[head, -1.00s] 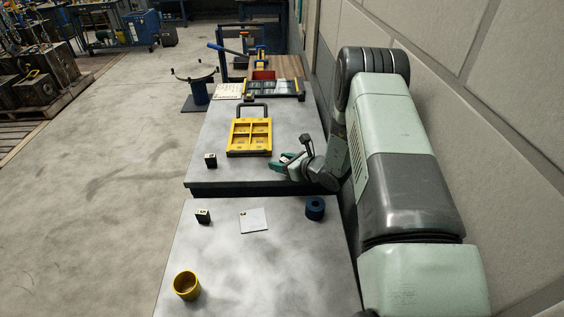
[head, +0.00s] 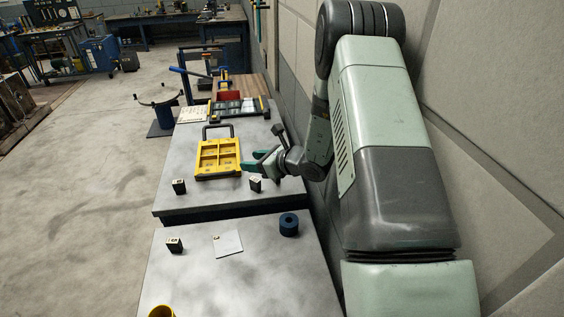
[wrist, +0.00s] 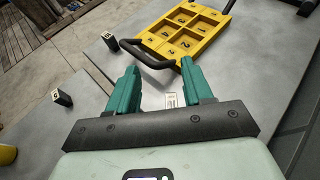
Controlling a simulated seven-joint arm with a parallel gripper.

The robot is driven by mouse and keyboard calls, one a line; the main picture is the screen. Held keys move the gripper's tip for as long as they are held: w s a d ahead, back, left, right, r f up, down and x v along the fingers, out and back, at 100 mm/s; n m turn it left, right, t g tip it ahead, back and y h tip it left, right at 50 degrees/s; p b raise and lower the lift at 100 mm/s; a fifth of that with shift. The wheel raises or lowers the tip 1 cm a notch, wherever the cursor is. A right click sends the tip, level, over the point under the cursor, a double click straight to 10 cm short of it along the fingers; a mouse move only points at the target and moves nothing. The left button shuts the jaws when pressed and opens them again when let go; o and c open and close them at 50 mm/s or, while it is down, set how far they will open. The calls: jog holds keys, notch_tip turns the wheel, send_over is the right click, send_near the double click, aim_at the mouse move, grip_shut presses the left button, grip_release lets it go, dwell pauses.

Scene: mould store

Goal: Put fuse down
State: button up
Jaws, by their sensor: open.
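A small black block with a pale label, which I take for the fuse (head: 255,184), stands on the far grey table, just in front of the yellow tray's near right corner. My gripper (head: 250,161) is open right by it, its teal fingers pointing left. In the wrist view the open fingers (wrist: 160,68) reach forward, and a pale label of the fuse (wrist: 171,100) shows between them. Most of the block is hidden there by my gripper's body. I see no finger closed on it.
The yellow compartment tray (head: 218,157) with a dark handle lies beyond my fingertips. Similar black blocks stand at left (head: 179,186) and on the near table (head: 174,245). A white card (head: 228,243), a blue ring (head: 289,224) and a yellow cup (head: 161,311) are on the near table.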

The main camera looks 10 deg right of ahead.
jog(key=s+a+r+n+g, duration=0.3)
jog(key=s+r+n, duration=0.55)
jog(key=r, duration=0.25)
jog(key=s+a+r+n+g, duration=0.25)
jog(key=s+r+n, duration=0.55)
jog(key=r, duration=0.4)
jog(key=s+d+r+n+h, duration=0.2)
jog(key=s+d+n+h, duration=0.1)
jog(key=s, duration=0.4)
jog(key=s+d+r+n+t+h, duration=0.1)
jog(key=s+d+r+n+h, duration=0.1)
jog(key=s+d, duration=0.3)
jog(key=s+d+r+n+t+h, duration=0.1)
jog(key=s+d+r+n+h, duration=0.2)
jog(key=s, duration=0.6)
jog(key=shift+d+n+h, duration=0.85)
jog(key=shift+n+h, duration=0.05)
jog(key=shift+n, duration=0.15)
